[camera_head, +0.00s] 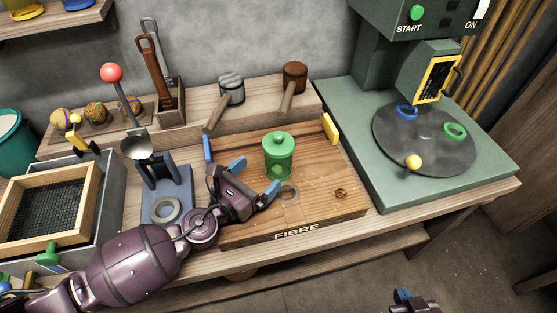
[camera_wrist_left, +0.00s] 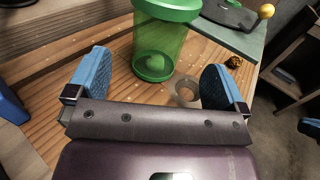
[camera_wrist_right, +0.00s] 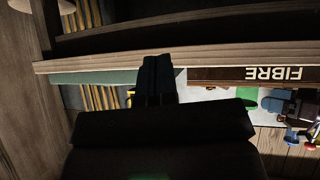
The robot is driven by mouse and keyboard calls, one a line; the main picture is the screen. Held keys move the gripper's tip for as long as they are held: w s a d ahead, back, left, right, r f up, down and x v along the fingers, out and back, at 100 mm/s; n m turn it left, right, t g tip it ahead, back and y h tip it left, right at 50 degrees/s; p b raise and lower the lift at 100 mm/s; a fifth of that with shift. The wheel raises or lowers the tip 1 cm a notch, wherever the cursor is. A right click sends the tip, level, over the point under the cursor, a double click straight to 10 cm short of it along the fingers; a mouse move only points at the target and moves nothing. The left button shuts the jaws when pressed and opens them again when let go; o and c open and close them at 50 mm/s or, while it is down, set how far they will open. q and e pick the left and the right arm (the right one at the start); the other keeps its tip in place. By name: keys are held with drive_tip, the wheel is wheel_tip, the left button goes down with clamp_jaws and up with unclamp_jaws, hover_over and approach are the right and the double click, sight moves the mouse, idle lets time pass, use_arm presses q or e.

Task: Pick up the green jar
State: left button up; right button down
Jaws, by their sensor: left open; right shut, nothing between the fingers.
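The green jar (camera_head: 278,160) stands upright on the wooden board marked FIBRE (camera_head: 325,205). It has a lid with a knob and see-through green sides. It also shows in the left wrist view (camera_wrist_left: 158,45), just beyond and between the blue fingers. My left gripper (camera_head: 240,172) is open beside the jar, with nothing between its fingers. In the left wrist view the left gripper (camera_wrist_left: 158,82) points at the jar's lower part. My right gripper (camera_wrist_right: 158,62) is shut and empty, low and away from the board; part of it shows at the bottom of the head view (camera_head: 403,296).
The green press (camera_head: 400,150) with a round plate stands right. A blue stand (camera_head: 165,190) and a framed sieve (camera_head: 45,205) are left.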

sight(269, 167)
use_arm(q)
drive_tip(key=shift+f, duration=0.95)
drive_tip(key=shift+w+d+r, duration=0.35)
drive_tip(key=shift+w, duration=0.1)
drive_tip(key=shift+w+d, duration=0.3)
drive_tip(key=shift+w, duration=0.05)
drive_tip(key=x, duration=0.4)
drive_tip(key=shift+w+d, duration=0.45)
drive_tip(key=shift+w, duration=0.15)
use_arm(e)
drive_tip(key=shift+d+f, duration=0.15)
drive_tip(key=shift+f, duration=0.3)
